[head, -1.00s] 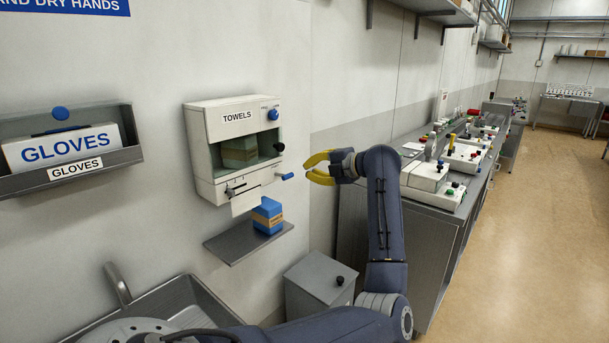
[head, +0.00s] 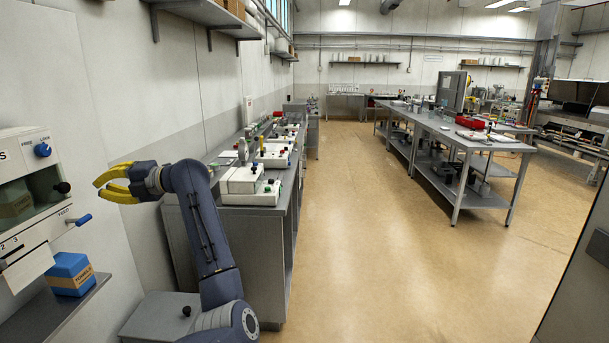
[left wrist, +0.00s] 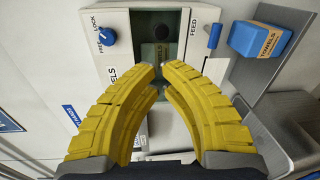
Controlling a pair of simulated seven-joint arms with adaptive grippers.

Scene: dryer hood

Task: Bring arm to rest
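My left gripper (head: 116,182) has yellow curved fingers and is held in the air just right of the towel dispenser (head: 40,165). In the left wrist view my left gripper (left wrist: 155,80) has its fingertips close to each other with a small gap between them and nothing held. The dispenser (left wrist: 112,60) lies beyond the fingertips there, with its blue FREE/LOCK knob (left wrist: 107,36) and blue FEED lever (left wrist: 215,34). My right gripper is not in view.
A blue towel pack (head: 70,274) sits on a shelf (head: 55,315) below the dispenser. A grey bin (head: 160,316) with a black knob stands beneath my left arm. A bench (head: 270,215) with devices runs along the wall. Open floor (head: 390,250) lies right of it.

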